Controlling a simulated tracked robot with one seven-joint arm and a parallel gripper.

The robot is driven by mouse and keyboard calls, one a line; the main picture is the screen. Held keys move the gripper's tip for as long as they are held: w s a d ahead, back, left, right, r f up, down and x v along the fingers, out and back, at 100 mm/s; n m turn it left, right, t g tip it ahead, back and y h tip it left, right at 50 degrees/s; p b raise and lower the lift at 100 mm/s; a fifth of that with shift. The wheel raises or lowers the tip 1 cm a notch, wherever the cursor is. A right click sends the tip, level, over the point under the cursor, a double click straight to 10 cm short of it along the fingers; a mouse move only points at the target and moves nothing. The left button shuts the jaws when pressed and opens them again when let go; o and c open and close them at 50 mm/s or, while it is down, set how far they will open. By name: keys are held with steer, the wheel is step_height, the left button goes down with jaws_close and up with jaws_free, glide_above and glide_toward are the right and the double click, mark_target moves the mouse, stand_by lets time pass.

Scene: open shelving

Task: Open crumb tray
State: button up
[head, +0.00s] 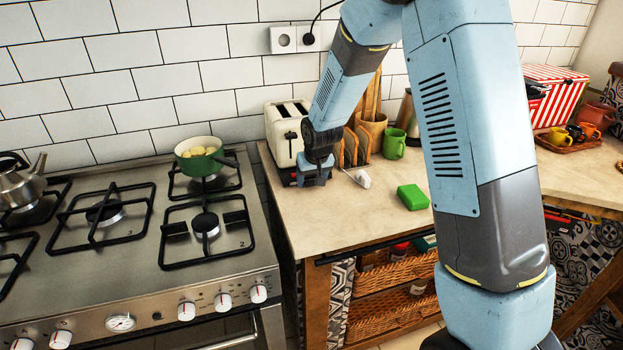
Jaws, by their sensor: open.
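A cream toaster (283,128) with slots on top and a dark lever stands on the counter against the tiled wall. Its crumb tray cannot be made out; the lower right of the toaster is hidden behind my gripper and wrist. My gripper (301,178) is low over the counter, close in front of the toaster's right part. The jaws are small and dark here, and I see nothing held in them. Whether they touch the toaster I cannot tell.
A green sponge (412,197), a small white item (362,179) and a green mug (394,144) are on the counter (335,220), right of my gripper. A gas stove (140,255) with a green pot (200,163) is at left. Bare counter lies in front.

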steer(key=shift+f, duration=0.1)
steer(key=shift+c, duration=0.4)
jaws_close()
